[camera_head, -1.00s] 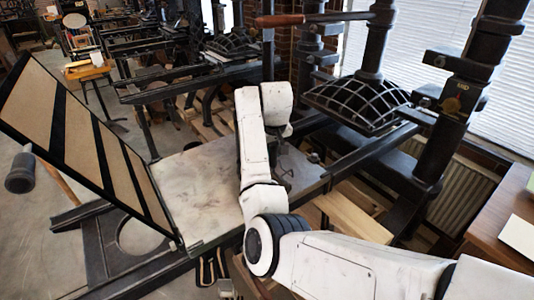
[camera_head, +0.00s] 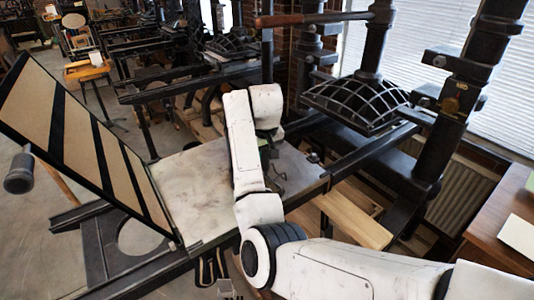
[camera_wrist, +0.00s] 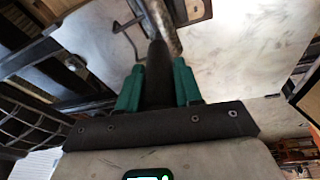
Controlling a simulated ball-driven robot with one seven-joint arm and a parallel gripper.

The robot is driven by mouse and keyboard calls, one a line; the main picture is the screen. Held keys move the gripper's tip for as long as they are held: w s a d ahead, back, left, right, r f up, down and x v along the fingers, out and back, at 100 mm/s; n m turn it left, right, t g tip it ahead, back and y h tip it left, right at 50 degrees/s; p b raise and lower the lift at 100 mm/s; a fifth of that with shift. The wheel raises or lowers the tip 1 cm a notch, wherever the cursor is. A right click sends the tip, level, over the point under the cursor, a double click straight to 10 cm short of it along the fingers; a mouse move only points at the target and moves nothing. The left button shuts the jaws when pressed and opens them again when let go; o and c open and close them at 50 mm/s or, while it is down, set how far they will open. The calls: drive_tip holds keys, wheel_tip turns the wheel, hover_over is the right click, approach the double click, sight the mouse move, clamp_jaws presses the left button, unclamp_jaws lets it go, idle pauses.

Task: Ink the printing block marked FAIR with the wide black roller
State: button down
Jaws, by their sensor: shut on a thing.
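My gripper (camera_wrist: 157,72) shows two green fingers in the wrist view, shut on a dark upright handle (camera_wrist: 157,60). A grey metal part (camera_wrist: 166,26) extends beyond the handle; the tool's far end is cut off, so I cannot tell how wide its roller is. In the head view my gripper (camera_head: 266,156) is mostly hidden behind my white arm, above the right part of the pale press bed (camera_head: 190,180). A tan piece with a dark opening (camera_wrist: 196,9) shows beyond the fingers. No FAIR lettering is readable.
A striped hinged frame (camera_head: 85,140) stands tilted at the bed's left. The black latticed platen (camera_head: 360,100) and press column (camera_head: 440,150) stand to the right. A wooden table (camera_head: 490,235) is at far right. The left part of the bed is clear.

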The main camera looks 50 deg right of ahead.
drive_tip(key=w+a, duration=0.2)
drive_tip(key=a, duration=0.4)
drive_tip(key=shift+a, duration=0.15)
idle(0.5)
drive_tip(key=shift+r, duration=2.55)
drive_tip(key=shift+f, duration=0.15)
drive_tip(key=shift+m+y, duration=0.3)
drive_tip(key=shift+m, duration=0.2)
drive_tip(key=shift+s+a+b+x, duration=0.1)
drive_tip(key=shift+s+x, duration=0.05)
drive_tip(key=shift+x, duration=0.5)
drive_tip(key=shift+s+a+b+x, duration=0.1)
drive_tip(key=shift+x, duration=0.6)
drive_tip(key=shift+s+a+b+x, duration=0.1)
drive_tip(key=shift+s+x, duration=0.05)
drive_tip(key=shift+x, duration=0.5)
drive_tip(key=shift+f, duration=0.45)
